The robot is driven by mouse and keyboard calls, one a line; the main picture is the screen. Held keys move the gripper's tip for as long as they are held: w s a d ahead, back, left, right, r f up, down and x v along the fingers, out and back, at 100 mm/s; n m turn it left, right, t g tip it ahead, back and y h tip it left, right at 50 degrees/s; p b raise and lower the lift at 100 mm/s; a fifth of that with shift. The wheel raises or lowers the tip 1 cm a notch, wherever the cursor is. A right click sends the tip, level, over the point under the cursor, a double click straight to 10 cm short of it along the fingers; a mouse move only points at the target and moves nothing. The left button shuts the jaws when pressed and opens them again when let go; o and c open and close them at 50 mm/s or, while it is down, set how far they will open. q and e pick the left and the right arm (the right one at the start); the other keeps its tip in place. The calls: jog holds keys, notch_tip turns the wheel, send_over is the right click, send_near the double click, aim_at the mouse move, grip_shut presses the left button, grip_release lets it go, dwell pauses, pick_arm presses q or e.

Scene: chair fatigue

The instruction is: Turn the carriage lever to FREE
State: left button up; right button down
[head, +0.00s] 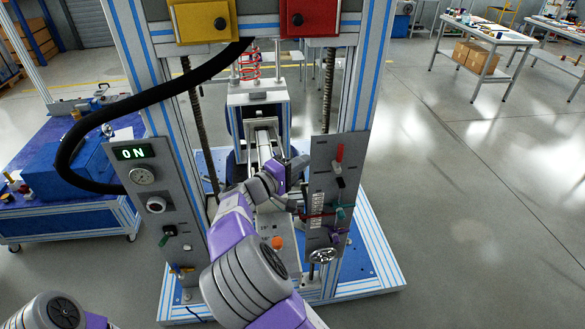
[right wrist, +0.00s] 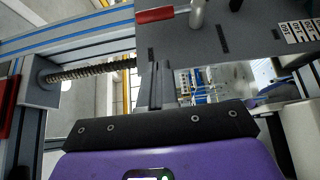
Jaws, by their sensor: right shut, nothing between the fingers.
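A red-handled lever (head: 339,153) stands upright near the top of the grey right-hand panel (head: 322,180); I take it as the carriage lever, but no FREE marking is readable. In the right wrist view its red handle (right wrist: 155,15) lies across the top, beside a metal pivot. My right gripper (head: 301,166) is just left of this panel, below the red handle and apart from it. Its fingers (right wrist: 160,88) are shut with nothing between them. My left arm shows only in part at the lower left; its gripper is out of view.
Lower on the panel are a green-handled control (head: 340,213) and a handwheel (head: 322,255). The left panel carries an ON display (head: 133,153) and a gauge (head: 142,177). A threaded column (head: 328,90) and frame post (head: 362,80) stand close behind the right panel. Floor at right is clear.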

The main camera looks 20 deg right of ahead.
aim_at(339, 158)
jog(key=d, duration=0.6)
jog(key=shift+w, duration=0.25)
jog(key=shift+s+d, duration=0.35)
jog(key=shift+d, duration=0.4)
jog(key=shift+a+r, duration=0.1)
